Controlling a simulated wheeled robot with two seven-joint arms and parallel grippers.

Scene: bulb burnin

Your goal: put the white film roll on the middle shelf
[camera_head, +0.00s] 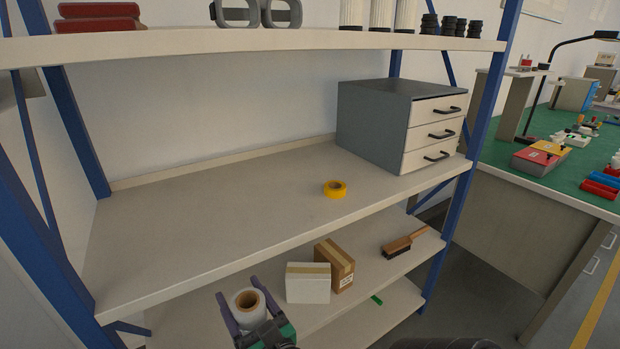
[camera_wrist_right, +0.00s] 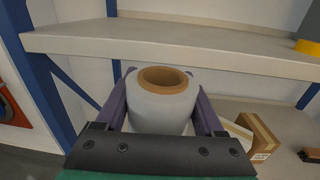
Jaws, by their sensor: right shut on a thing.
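The white film roll (camera_head: 248,308) with a brown core is held upright between the fingers of my right gripper (camera_head: 246,299). It also fills the middle of the right wrist view (camera_wrist_right: 160,108), with a purple finger on each side. In the head view the roll shows in front of and below the front edge of the middle shelf (camera_head: 200,222). In the wrist view the shelf edge (camera_wrist_right: 200,52) is beyond and above the roll. My left gripper is not in view.
A yellow tape roll (camera_head: 335,189) and a grey drawer unit (camera_head: 375,125) stand on the middle shelf; its left part is bare. The shelf below holds a white box (camera_head: 307,284), a brown carton (camera_head: 337,262) and a brush (camera_head: 403,243). Blue posts (camera_head: 75,115) frame the rack.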

